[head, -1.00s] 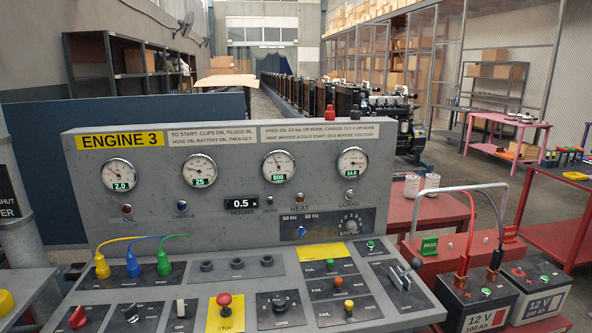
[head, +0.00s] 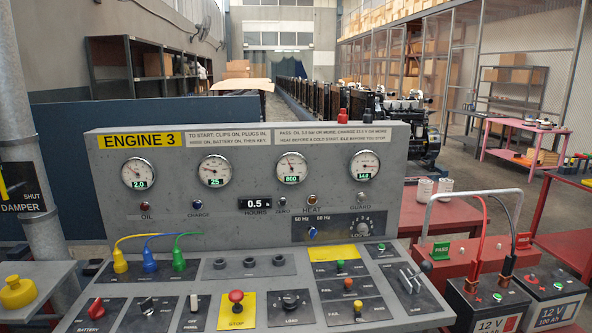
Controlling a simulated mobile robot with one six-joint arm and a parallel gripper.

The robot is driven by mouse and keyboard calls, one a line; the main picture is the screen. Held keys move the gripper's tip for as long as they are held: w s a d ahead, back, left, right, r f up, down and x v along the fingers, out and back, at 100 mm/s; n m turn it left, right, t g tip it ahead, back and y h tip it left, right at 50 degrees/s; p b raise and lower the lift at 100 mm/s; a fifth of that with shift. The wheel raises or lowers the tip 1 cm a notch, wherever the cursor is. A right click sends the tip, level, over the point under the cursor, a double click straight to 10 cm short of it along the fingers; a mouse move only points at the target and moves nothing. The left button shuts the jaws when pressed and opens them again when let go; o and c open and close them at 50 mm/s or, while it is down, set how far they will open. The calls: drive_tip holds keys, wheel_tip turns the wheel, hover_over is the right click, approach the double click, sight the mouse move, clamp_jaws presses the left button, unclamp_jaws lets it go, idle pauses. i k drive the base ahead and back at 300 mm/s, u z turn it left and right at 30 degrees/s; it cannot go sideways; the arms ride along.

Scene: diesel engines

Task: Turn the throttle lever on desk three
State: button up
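The grey desk labelled ENGINE 3 (head: 101,215) fills the lower middle of the head view. A lever with a dark round knob (head: 426,267) sits at the right end of its sloped panel, on a dark plate whose lettering seems to read SLOW. It looks like the throttle lever, with its knob toward the upper right. The gauges above show 2.0, 25, 800 and 14.0. My gripper is not in view, so its state and distance from the lever cannot be seen.
A red stop knob (head: 236,296) and a red battery switch (head: 96,305) are on the same panel. A pipe (head: 22,110) and a yellow knob (head: 17,292) are at the left.

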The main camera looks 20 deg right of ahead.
sight(427, 266)
drive_tip(key=z, duration=3.9)
drive_tip(key=i, duration=0.1)
drive_tip(key=u, duration=2.5)
